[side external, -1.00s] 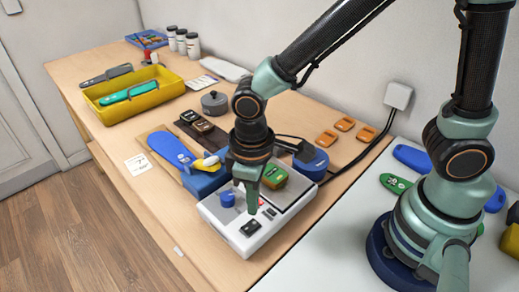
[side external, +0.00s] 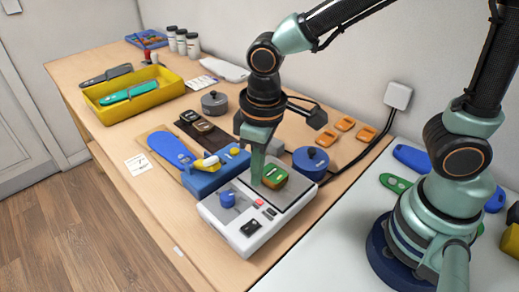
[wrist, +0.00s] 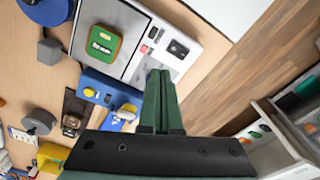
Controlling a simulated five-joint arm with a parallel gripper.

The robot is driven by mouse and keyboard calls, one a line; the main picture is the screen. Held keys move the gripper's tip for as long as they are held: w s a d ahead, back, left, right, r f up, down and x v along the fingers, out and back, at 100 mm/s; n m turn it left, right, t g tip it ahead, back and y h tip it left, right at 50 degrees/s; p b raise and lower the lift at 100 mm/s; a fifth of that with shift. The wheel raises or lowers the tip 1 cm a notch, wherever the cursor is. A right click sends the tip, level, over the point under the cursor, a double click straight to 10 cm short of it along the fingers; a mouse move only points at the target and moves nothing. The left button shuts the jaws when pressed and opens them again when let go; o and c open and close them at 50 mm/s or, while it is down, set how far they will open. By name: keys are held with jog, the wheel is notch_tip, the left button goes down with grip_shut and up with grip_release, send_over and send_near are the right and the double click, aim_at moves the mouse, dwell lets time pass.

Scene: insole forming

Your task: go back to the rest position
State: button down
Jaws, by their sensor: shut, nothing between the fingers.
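My gripper (side external: 257,182) is shut and empty, fingers pointing down over the white machine (side external: 232,240). In the side external view its tips overlap the left edge of the green-topped block (side external: 275,172); I cannot tell the exact height there. In the wrist view the closed fingertips (wrist: 160,76) are apart from the green-topped block (wrist: 102,42), which lies on the machine's grey plate (wrist: 125,20). The machine carries a blue knob (side external: 228,199), a red button (side external: 260,202) and a black switch (side external: 250,228).
A blue clamp block (side external: 205,182) with a yellow handle stands left of the machine, beside a blue insole (side external: 170,148). A blue round pot (side external: 310,160) stands behind right. A yellow tray (side external: 118,115) is farther back. Orange pieces (side external: 345,124) lie near the wall.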

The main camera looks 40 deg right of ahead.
jog(key=d+r+m+t, duration=0.2)
jog(key=d+r, duration=0.3)
jog(key=d, duration=0.3)
jog(key=d+r+m+t, duration=0.3)
jog(key=d+r, duration=0.2)
jog(key=d, duration=0.3)
jog(key=shift+w+d+r, duration=0.2)
jog(key=shift+w+d, duration=0.1)
